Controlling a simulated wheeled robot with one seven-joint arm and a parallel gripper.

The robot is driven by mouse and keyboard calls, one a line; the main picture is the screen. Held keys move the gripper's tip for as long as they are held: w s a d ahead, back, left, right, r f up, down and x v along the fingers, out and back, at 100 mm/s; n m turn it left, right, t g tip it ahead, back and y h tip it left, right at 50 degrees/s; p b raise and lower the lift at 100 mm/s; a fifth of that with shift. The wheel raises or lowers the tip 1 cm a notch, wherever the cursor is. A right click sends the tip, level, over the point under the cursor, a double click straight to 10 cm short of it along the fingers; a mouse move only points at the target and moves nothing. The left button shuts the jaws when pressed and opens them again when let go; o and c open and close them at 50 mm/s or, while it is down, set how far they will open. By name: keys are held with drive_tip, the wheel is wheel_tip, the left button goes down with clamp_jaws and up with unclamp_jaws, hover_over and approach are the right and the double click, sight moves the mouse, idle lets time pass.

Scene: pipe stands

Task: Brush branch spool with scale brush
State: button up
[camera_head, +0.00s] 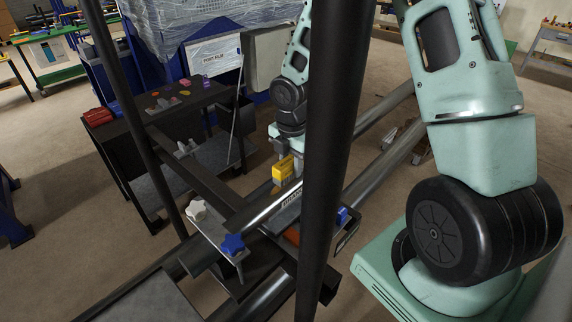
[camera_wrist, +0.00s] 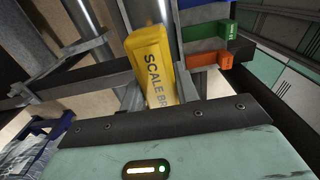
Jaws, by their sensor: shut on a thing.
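The scale brush, a yellow block (camera_head: 284,168) with black lettering, is in my gripper (camera_head: 288,156). In the wrist view the brush (camera_wrist: 150,62) fills the middle and reads "SCALE BR", the rest of the word being cut off. My gripper is shut on it; the fingers are largely hidden. A short shiny metal pipe (camera_head: 265,208), seemingly the branch spool, lies just below and left of the brush in the head view. Bare metal pipe (camera_wrist: 166,28) also shows beyond the brush in the wrist view. I cannot tell whether the brush touches the pipe.
A dark upright post (camera_head: 333,120) crosses the head view and hides part of the work area. Orange (camera_wrist: 227,60) and green (camera_wrist: 228,28) labelled blocks are right of the brush. A dark bench (camera_head: 170,112) stands left.

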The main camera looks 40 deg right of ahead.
drive_tip(key=shift+d, duration=0.3)
drive_tip(key=o, duration=0.3)
clamp_jaws()
drive_tip(key=shift+f+b, duration=0.45)
drive_tip(key=shift+f, duration=0.3)
drive_tip(key=shift+a, duration=0.1)
